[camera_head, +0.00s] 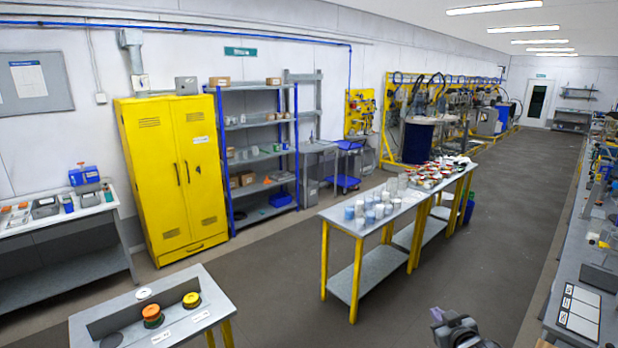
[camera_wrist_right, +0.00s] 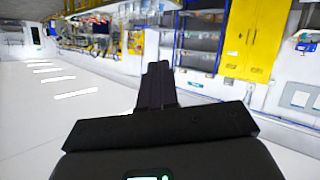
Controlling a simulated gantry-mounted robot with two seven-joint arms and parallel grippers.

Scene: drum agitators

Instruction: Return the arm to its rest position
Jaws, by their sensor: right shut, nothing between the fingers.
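My right gripper (camera_head: 437,314) shows at the bottom edge of the head view, right of centre, over the bare floor. In the right wrist view its dark fingers (camera_wrist_right: 158,84) are together, with nothing between them. It touches nothing that I can see. The rest of the right arm is mostly out of the head view. My left gripper and arm are not in view.
A small table (camera_head: 195,329) with coloured spools stands at the lower left. A long table (camera_head: 345,217) with cups and cans stands in the middle. A workbench (camera_head: 572,262) runs along the right. The floor (camera_head: 480,240) between is clear. A yellow cabinet (camera_head: 172,180) stands behind.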

